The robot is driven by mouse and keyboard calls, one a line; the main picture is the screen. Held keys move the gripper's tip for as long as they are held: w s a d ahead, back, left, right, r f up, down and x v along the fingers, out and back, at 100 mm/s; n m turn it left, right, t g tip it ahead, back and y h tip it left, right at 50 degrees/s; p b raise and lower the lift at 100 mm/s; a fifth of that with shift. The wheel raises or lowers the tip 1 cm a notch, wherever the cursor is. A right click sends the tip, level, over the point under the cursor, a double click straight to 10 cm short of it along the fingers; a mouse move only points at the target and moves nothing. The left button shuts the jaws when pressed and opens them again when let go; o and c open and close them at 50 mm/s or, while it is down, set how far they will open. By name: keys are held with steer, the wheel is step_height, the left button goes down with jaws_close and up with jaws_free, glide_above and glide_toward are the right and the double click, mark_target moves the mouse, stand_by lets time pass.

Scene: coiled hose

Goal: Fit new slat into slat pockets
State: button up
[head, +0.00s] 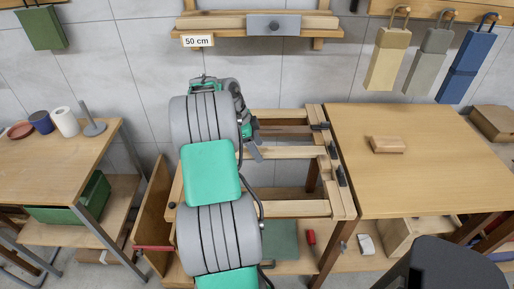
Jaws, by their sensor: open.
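A pale wooden frame (345,200) stands in the middle, with several crosspieces running left to right. One light slat (292,153) lies across its middle, its left end near my gripper. Dark pockets or clips show on the right rail: a far one (320,126), a middle one (333,150) and a near one (340,176). My gripper (256,150) is open, pointing down over the frame's left part. Whether it touches the slat cannot be told. More wooden lengths (300,20) lie on the wall shelf labelled 50 cm.
A wooden table (430,180) with a small wooden block (387,145) adjoins the frame at right. A side bench (50,170) with small pots stands at left. A dark grey rounded object (455,265) fills the lower right. Brushes or pouches hang on the wall.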

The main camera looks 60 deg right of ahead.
steer(key=p+v, duration=0.1)
steer(key=v, duration=0.6)
steer(key=shift+w+r, duration=0.1)
steer(key=shift+r, duration=0.25)
